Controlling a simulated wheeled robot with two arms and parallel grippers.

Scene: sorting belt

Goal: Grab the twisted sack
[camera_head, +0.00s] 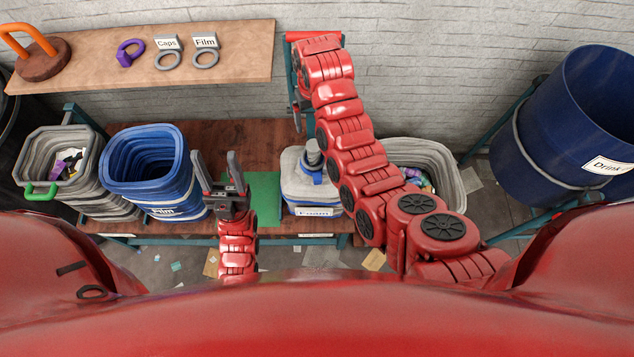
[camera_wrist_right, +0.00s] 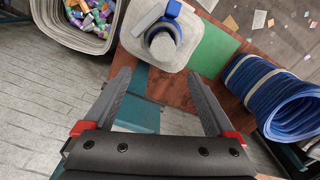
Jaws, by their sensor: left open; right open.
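The twisted sack (camera_head: 300,192) is pale grey with a blue band and a grey twisted neck. It stands upright on the brown bench, with a "Foam" label at its front. In the right wrist view the sack (camera_wrist_right: 188,50) is beyond the fingers, its neck near the top centre. My right gripper (camera_wrist_right: 161,73) is open and empty, with the sack apart from its fingertips. In the head view my right arm reaches up behind the sack and mostly hides that gripper. My left gripper (camera_head: 215,158) is open and empty, pointing up, left of the sack.
A green mat (camera_head: 264,188) lies beside the sack. A blue Film bin (camera_head: 170,195) and a grey bin (camera_head: 110,195) stand left. Another grey bin (camera_head: 445,165) with colourful bits stands right, near a dark blue Drink barrel (camera_head: 540,150). A wooden shelf (camera_head: 235,50) is above.

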